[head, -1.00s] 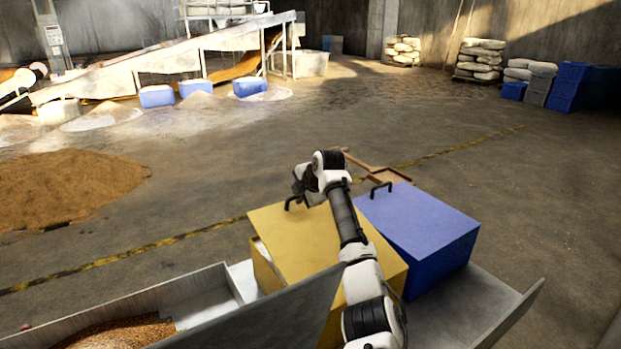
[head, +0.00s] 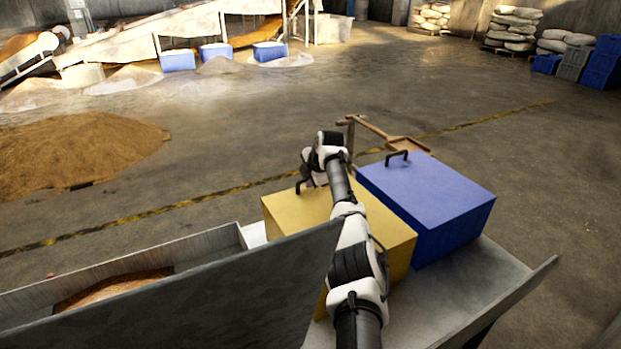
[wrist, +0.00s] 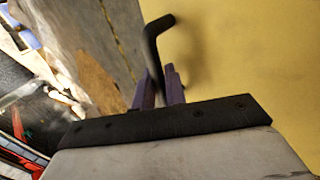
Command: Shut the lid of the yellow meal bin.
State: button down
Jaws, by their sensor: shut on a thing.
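The yellow meal bin (head: 402,262) stands on a pale platform, with its yellow lid (head: 290,209) looking level on top. My arm crosses it and hides part of the lid and the near side, so I cannot tell whether a small gap is left at the rim. The lid's black handle (head: 299,187) is at the far left edge. My gripper (head: 309,180) is at that handle. In the wrist view, the purple fingers (wrist: 160,88) are shut on the black bent handle (wrist: 153,52), beside the yellow lid surface (wrist: 245,55).
A blue bin (head: 430,195) with a black handle stands close to the right. A grey metal panel (head: 200,290) rises at the front left, beside a trough with brown grain (head: 110,288).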

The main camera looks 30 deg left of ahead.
jog(key=shift+a+f, duration=0.1)
jog(key=c, duration=1.8)
grip_release()
jog(key=shift+o, duration=1.3)
jog(key=shift+w+a+f, duration=0.1)
jog(key=shift+f, duration=0.15)
jog(key=shift+r, duration=0.15)
jog(key=b+v, duration=0.4)
jog(key=v, duration=1)
jog(key=shift+f, duration=0.2)
